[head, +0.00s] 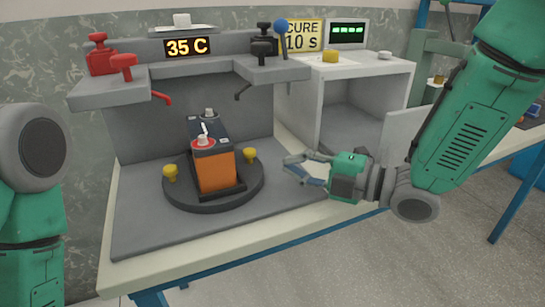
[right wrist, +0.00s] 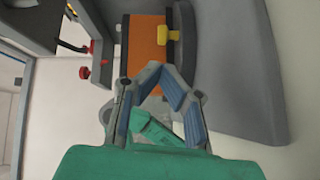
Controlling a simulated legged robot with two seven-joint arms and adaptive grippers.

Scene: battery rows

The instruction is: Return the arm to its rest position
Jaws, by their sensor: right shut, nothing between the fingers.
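My right gripper (head: 292,168) is at the right of the round turntable (head: 232,195), in front of the open white cabinet. It is shut and empty. In the right wrist view the gripper (right wrist: 157,72) has its fingertips together, with the orange battery (right wrist: 147,45) beyond them. The battery, orange with a dark top (head: 213,170), stands upright on the turntable, apart from the gripper. It has a red terminal and a grey terminal on top. My right arm comes in from the upper right. My left arm shows at the left edge; its gripper is out of view.
Yellow knobs (head: 170,173) flank the battery. The white cabinet (head: 345,80) has a yellow cap on top. Open floor (head: 400,265) lies in front of the table.

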